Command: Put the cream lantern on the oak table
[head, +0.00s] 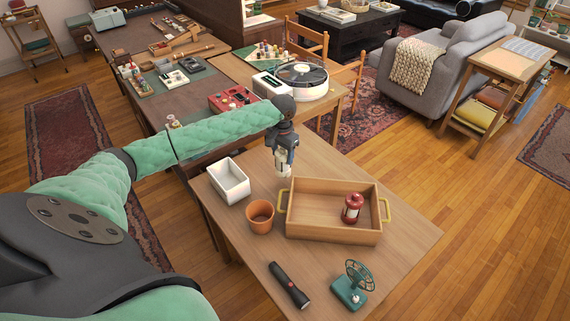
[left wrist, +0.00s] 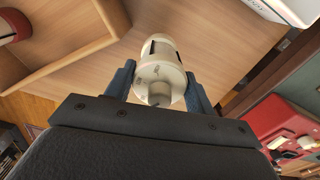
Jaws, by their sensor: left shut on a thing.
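The cream lantern (head: 280,170) is held between the fingers of my left gripper (head: 283,160), which is shut on it. It also shows in the left wrist view (left wrist: 160,72), between the two blue fingers (left wrist: 158,90). The lantern is at the far part of the light wooden table (head: 390,258), behind the wooden tray. I cannot tell whether its base touches the tabletop. The table's bare top also shows in the left wrist view (left wrist: 222,42). My right gripper is not in view.
On this table are a wooden tray (head: 330,231) with a red lantern (head: 352,208), a white bin (head: 230,181), a terracotta pot (head: 260,216), a flashlight (head: 289,285) and a teal fan (head: 350,285). A turntable (head: 302,79) stands on a farther table. The near middle is clear.

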